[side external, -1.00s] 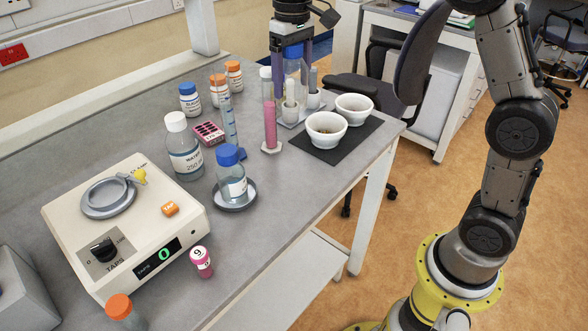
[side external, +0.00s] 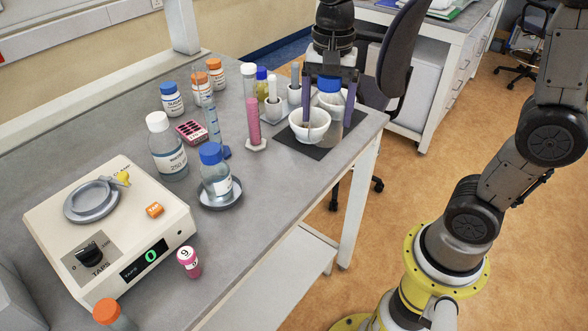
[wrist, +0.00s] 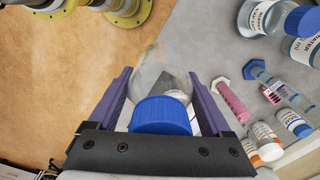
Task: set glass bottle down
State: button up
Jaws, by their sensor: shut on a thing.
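My gripper (side external: 328,112) is shut on a clear glass bottle with a blue cap (side external: 329,84). Its purple fingers stand on either side of the bottle. The bottle's base is hard to make out.
Bare bench (side external: 265,190) lies in front.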

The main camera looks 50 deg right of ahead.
aim_at(318, 122)
jog(key=s+m, duration=0.1)
jog(key=s, duration=0.5)
jog(key=shift+s+r, duration=0.3)
jog(key=shift+s, duration=0.05)
jog(key=shift+a, duration=0.1)
jog(key=w+f, duration=0.1)
jog(key=w, duration=0.1)
jog(key=w+f, duration=0.1)
jog(key=w, duration=0.2)
jog(key=w+f, duration=0.1)
jog(key=w, duration=0.2)
jog(key=shift+w+a+f, duration=0.1)
jog(key=shift+a+f, duration=0.05)
jog(key=shift+f, duration=0.2)
jog(key=shift+w+f, duration=0.95)
jog(key=shift+f, duration=0.55)
jog(key=shift+w+f, duration=1)
jog(key=shift+f, duration=0.45)
jog(key=shift+w+f, duration=0.95)
jog(key=shift+f, duration=0.55)
jog(key=shift+f, duration=0.25)
